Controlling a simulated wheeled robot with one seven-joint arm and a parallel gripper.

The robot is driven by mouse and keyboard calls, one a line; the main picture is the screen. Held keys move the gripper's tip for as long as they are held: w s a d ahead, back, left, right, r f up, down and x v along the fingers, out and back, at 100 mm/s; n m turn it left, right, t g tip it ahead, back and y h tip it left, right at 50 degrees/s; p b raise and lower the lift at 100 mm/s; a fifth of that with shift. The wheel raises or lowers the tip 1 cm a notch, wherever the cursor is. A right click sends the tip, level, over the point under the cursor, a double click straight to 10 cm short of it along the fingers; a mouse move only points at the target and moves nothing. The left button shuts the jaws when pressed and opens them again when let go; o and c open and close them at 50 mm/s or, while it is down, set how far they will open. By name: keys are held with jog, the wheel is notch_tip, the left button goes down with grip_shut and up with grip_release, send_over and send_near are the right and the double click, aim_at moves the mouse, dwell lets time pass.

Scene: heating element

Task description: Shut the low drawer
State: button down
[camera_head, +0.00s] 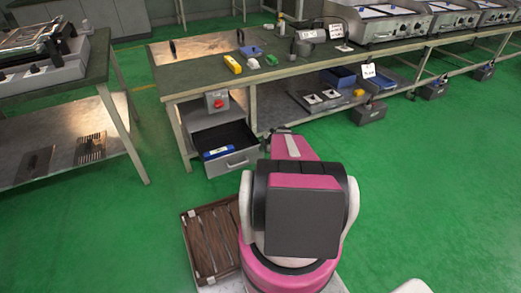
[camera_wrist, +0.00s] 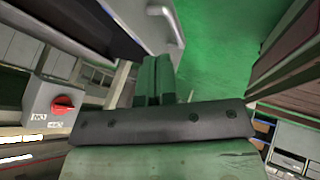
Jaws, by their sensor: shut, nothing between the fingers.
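The low drawer (camera_head: 241,161) is pulled out below the workbench in the head view. Its grey front has a handle, and a blue-and-white item (camera_head: 219,152) lies inside its dark tray. In the wrist view the drawer front and handle (camera_wrist: 163,12) are at the top, partly cut off. My gripper (camera_wrist: 158,72) is shut and empty, with its fingers side by side just below the handle in the picture. In the head view my arm hides most of the gripper, which lies to the right of the drawer. I cannot tell whether it touches the drawer.
The workbench (camera_head: 180,77) stands above the drawer, with a red-knobbed switch box (camera_head: 217,101) under its top, also in the wrist view (camera_wrist: 58,102). A bench leg (camera_head: 253,105) stands near the drawer's right side. Green floor (camera_head: 165,205) is free in front and left.

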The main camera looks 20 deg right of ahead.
aim_at(248, 153)
jog(key=w+a+f, duration=0.1)
jog(key=w+f, duration=0.1)
jog(key=w+a+f, duration=0.1)
jog(key=w+f, duration=0.1)
jog(key=w+a+f, duration=0.1)
jog(key=w+f, duration=0.1)
jog(key=shift+w+f, duration=0.15)
jog(key=shift+f, duration=0.05)
jog(key=shift+w+a, duration=0.1)
jog(key=shift+w, duration=0.55)
jog(key=shift+w, duration=0.1)
jog(key=w, duration=2.3)
jog(key=shift+w+a, duration=0.35)
jog(key=shift+a, duration=0.05)
jog(key=shift+s, duration=0.1)
